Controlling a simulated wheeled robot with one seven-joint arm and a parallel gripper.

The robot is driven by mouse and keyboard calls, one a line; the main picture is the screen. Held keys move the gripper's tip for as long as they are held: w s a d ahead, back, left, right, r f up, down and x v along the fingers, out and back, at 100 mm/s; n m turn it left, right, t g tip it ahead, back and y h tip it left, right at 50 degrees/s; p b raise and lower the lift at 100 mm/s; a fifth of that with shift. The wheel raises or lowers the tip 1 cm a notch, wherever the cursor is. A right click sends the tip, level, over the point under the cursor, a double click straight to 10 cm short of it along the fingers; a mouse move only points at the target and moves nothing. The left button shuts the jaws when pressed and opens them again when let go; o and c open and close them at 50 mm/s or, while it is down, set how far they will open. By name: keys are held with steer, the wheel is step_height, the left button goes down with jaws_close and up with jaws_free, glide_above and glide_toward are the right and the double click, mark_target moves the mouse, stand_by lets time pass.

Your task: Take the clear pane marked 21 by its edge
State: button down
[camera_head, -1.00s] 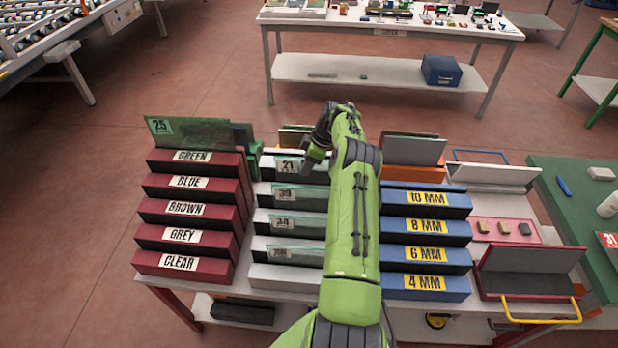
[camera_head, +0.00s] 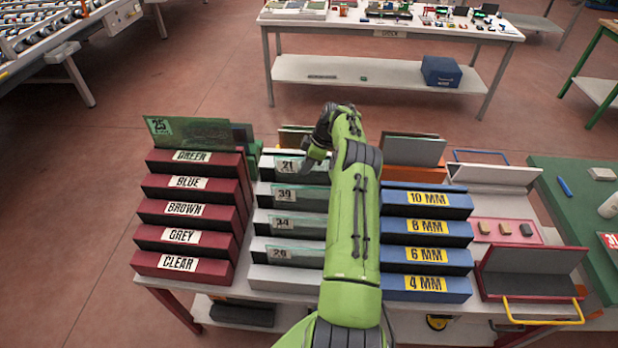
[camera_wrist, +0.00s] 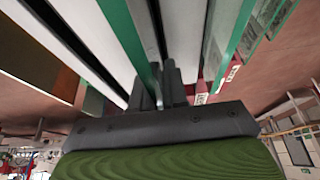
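The clear pane marked 21 (camera_head: 287,166) stands in the top slot of the middle rack, its label facing me in the head view. My gripper (camera_head: 308,168) is at the right part of this pane, pointing down at its upper edge. In the wrist view my gripper (camera_wrist: 160,90) has its two dark fingers close together, with a green pane edge (camera_wrist: 135,50) running in between them. Whether both fingers press on the glass cannot be told. My arm hides the right end of the pane in the head view.
Below stand panes marked 39 (camera_head: 285,194), 34 (camera_head: 283,222) and one lower. A dark red rack (camera_head: 193,210) with a pane marked 25 (camera_head: 190,130) is at left. A blue rack (camera_head: 427,240) is at right. Open floor lies behind the table.

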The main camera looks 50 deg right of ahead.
steer(key=shift+r, duration=0.1)
stand_by(0.4)
step_height(320, 180, up, 18)
steer(key=p, duration=0.5)
steer(key=shift+r, duration=0.25)
